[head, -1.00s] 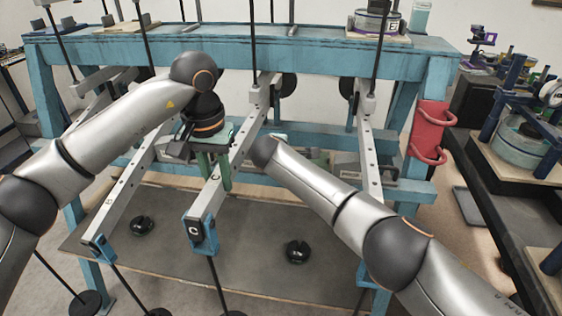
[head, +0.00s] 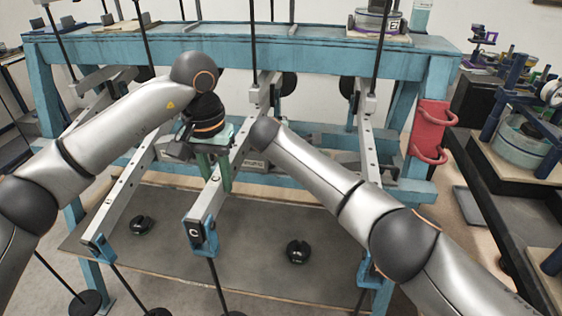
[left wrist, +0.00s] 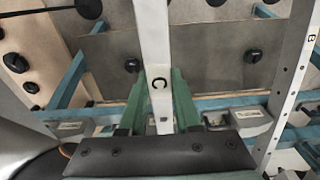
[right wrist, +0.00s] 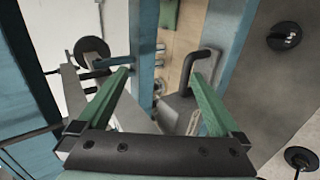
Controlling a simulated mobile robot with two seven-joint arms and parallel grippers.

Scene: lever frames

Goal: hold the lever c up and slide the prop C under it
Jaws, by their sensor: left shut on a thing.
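Lever c (head: 203,208) is a long pale metal bar with a blue end bracket marked C. It slopes down toward me from the blue frame. My left gripper (head: 220,172) has its green fingers shut on both sides of lever c, which also runs between them in the left wrist view (left wrist: 154,35). My right gripper (right wrist: 160,85) is open, its green fingers spread. A grey block with a black bent handle (right wrist: 203,62) lies beyond and between the fingers; I see no letter on it, so I cannot tell whether it is prop C. Lever c and my right arm hide the right gripper in the head view.
The blue frame (head: 300,52) spans the back, with a lower blue rail. Another lever (head: 122,190) slopes down left of lever c, and one more (head: 366,150) right of it. Black knobbed weights (head: 298,252) stand on the grey board. A red handled piece (head: 428,130) hangs at right.

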